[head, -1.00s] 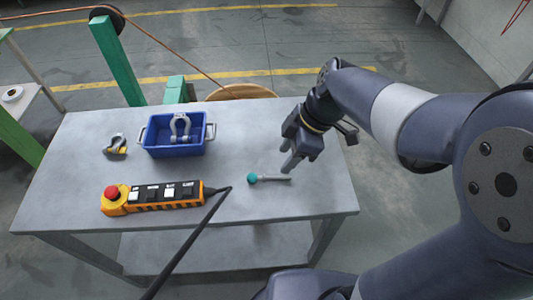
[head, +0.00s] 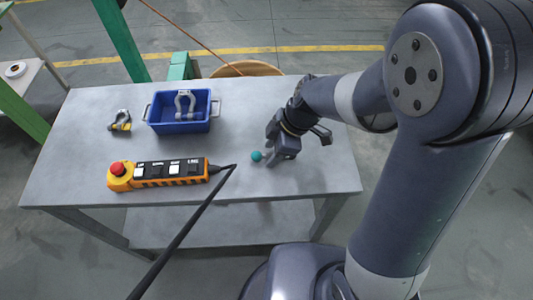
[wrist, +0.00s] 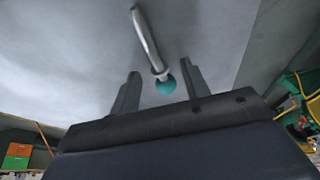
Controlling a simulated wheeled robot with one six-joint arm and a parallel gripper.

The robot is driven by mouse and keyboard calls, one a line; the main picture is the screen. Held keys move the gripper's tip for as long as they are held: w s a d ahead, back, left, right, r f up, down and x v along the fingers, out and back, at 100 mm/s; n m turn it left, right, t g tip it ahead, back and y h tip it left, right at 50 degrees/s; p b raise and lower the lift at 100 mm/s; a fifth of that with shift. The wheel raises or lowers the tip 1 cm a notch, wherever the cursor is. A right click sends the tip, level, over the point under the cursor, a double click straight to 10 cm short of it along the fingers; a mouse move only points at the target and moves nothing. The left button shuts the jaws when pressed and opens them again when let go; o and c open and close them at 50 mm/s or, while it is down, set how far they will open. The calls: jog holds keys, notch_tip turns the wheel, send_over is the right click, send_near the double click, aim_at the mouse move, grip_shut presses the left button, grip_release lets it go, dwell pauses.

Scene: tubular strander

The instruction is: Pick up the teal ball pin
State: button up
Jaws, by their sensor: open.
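The teal ball pin lies on the grey table, and its teal ball (head: 257,156) shows just left of my gripper's fingers in the head view. My gripper (head: 271,154) is low over the table and hides most of the shank there. In the wrist view the pin's ball (wrist: 166,86) and grey shank (wrist: 147,38) are both visible. The ball lies between the two fingertips of my open gripper (wrist: 160,82), in the picture, nearer the right finger. The shank runs away from the fingers. I cannot tell whether a finger touches the pin.
An orange pendant control (head: 158,173) with a red button lies left of the pin, its black cable (head: 190,222) crossing the table's front. A blue bin (head: 180,127) holding a grey shackle (head: 185,103) stands at the back. Another shackle (head: 121,121) lies left of it.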

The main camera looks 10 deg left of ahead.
jog(key=shift+a+f, duration=0.1)
jog(key=shift+f, duration=0.15)
jog(key=shift+c, duration=0.3)
grip_shut()
